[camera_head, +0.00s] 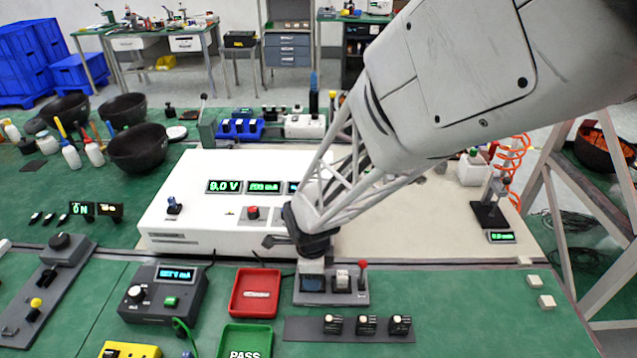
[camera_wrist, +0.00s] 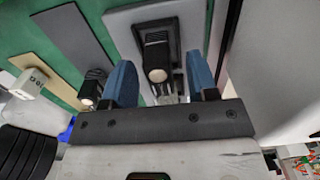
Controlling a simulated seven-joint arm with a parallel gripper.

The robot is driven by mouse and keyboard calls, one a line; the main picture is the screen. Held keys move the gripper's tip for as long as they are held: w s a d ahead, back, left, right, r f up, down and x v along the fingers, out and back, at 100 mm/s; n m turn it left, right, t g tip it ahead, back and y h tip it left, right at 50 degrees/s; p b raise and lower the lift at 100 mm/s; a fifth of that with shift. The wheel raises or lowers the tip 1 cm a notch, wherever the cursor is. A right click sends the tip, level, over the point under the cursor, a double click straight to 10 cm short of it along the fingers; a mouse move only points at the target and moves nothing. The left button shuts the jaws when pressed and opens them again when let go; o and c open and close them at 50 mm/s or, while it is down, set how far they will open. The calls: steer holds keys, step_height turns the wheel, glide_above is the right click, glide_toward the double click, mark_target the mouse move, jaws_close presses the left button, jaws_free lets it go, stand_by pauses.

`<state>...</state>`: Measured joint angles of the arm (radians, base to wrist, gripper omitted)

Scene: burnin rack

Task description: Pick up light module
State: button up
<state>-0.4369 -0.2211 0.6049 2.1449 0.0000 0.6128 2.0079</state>
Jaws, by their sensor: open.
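A light module (camera_wrist: 157,58), black and ribbed with a round pale lens, shows in the wrist view between the two blue fingers of my gripper (camera_wrist: 160,72). The fingers are apart, one on each side of it; whether they touch it I cannot tell. It sits on a light grey plate (camera_wrist: 118,22). A second dark piece with a pale round face (camera_wrist: 90,88) is just left of the left finger. In the head view my gripper (camera_head: 311,268) is low over a grey fixture (camera_head: 335,299), partly hiding it; the fingertips are hard to make out.
Several black blocks with pale tops (camera_head: 366,323) stand on a dark strip (camera_head: 300,330) in front. A red lever (camera_head: 363,267) rises close by on the right. A red tray (camera_head: 237,303) and green PASS tray (camera_head: 228,350) are left. A white instrument (camera_head: 170,215) stands behind.

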steer(key=shift+f, duration=0.9)
jaws_close()
steer(key=shift+r, duration=0.2)
steer(key=shift+r, duration=0.45)
steer(key=shift+s+d+r, duration=0.1)
steer(key=shift+s+r, duration=0.05)
steer(key=shift+r, duration=0.45)
steer(key=shift+s+d+r, duration=0.1)
steer(key=shift+s+r, duration=0.05)
steer(key=shift+r, duration=0.45)
steer(key=s+d, duration=0.3)
steer(key=s, duration=0.4)
steer(key=s+d+r, duration=0.1)
steer(key=s+d, duration=0.2)
steer(key=s, duration=0.4)
steer(key=shift+r, duration=0.2)
